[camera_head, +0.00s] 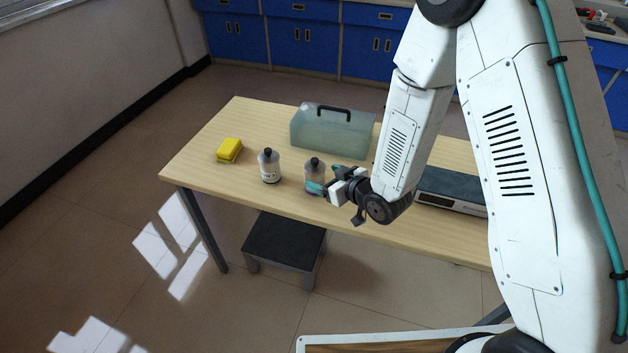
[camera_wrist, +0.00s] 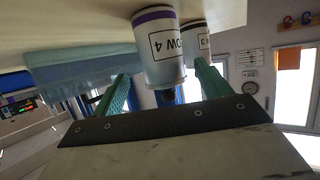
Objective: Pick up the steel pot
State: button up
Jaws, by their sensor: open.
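I see no steel pot in either view. My gripper (camera_head: 326,179) is open at the table's front half, beside the right-hand grey bottle (camera_head: 313,164). In the wrist view, which is upside down, the two green fingers of my gripper (camera_wrist: 163,82) stand apart. My arm hides part of the table's right side.
On the wooden table (camera_head: 210,180) are a white-labelled bottle (camera_head: 269,169), a yellow sponge-like block (camera_head: 229,149), a translucent cover with a black handle (camera_head: 330,135) and a flat dark-topped device (camera_head: 452,188). A black stool (camera_head: 284,243) stands below the front edge. The table's front left is clear.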

jog(key=x, duration=0.5)
jog(key=shift+a, duration=0.2)
jog(key=c, duration=1.3)
jog(key=shift+o, duration=0.2)
jog(key=shift+r, duration=0.1)
